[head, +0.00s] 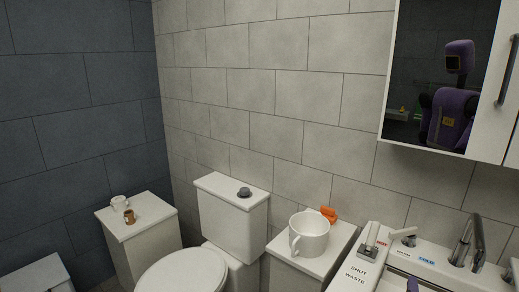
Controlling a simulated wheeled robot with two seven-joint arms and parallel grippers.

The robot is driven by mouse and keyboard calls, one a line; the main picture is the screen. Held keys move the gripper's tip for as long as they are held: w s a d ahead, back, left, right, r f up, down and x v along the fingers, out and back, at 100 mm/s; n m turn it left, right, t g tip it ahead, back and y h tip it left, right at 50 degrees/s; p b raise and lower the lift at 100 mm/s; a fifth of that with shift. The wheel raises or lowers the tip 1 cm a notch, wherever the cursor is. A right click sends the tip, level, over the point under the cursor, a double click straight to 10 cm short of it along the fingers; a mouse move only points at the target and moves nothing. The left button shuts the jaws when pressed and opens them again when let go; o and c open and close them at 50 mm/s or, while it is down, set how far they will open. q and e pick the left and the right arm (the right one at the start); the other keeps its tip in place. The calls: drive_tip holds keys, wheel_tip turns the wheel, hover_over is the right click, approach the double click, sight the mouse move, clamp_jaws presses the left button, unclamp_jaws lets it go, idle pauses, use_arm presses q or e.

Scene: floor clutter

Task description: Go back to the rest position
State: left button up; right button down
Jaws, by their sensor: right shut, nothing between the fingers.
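Only a small dark purple tip of my right gripper (412,285) shows, at the bottom edge over the sink area. It is shut and holds nothing. Most of it is below the frame. My left gripper is not in view. My purple body shows as a reflection in the mirror (415,60) at the upper right.
A large white mug (310,236) and an orange object (329,214) stand on a white cabinet right of the toilet (232,215). A white cup (118,203) and a brown cup (129,217) stand on the left cabinet. A faucet (468,242) rises at the right.

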drive_tip(key=s+a+f+n+g+y+p, duration=0.1)
drive_tip(key=s+a+f+n+g+y, duration=0.1)
drive_tip(key=s+a+f+n, duration=0.45)
drive_tip(key=s+a+f+n+g+y, duration=0.1)
drive_tip(key=s+f+n+g+y, duration=0.2)
drive_tip(key=f, duration=0.7)
drive_tip(key=s+a+f+n+g+y+p, duration=0.1)
drive_tip(key=s+a+f+n+g+y, duration=0.1)
drive_tip(key=s+a+f+n, duration=0.45)
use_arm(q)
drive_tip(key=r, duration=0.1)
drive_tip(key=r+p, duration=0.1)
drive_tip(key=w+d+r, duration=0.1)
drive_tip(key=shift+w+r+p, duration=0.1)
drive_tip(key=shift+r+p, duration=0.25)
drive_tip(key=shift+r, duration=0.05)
use_arm(e)
drive_tip(key=s+f+n+g, duration=0.4)
drive_tip(key=s+f+n, duration=0.1)
drive_tip(key=s, duration=0.8)
drive_tip(key=s+f+n+g+y, duration=0.1)
drive_tip(key=s+f+n+g, duration=0.3)
drive_tip(key=s, duration=1)
drive_tip(key=shift+d+f+n, duration=0.35)
drive_tip(key=shift+f+n, duration=0.05)
drive_tip(key=shift+f, duration=0.15)
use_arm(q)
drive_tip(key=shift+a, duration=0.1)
use_arm(e)
drive_tip(key=shift+w, duration=0.15)
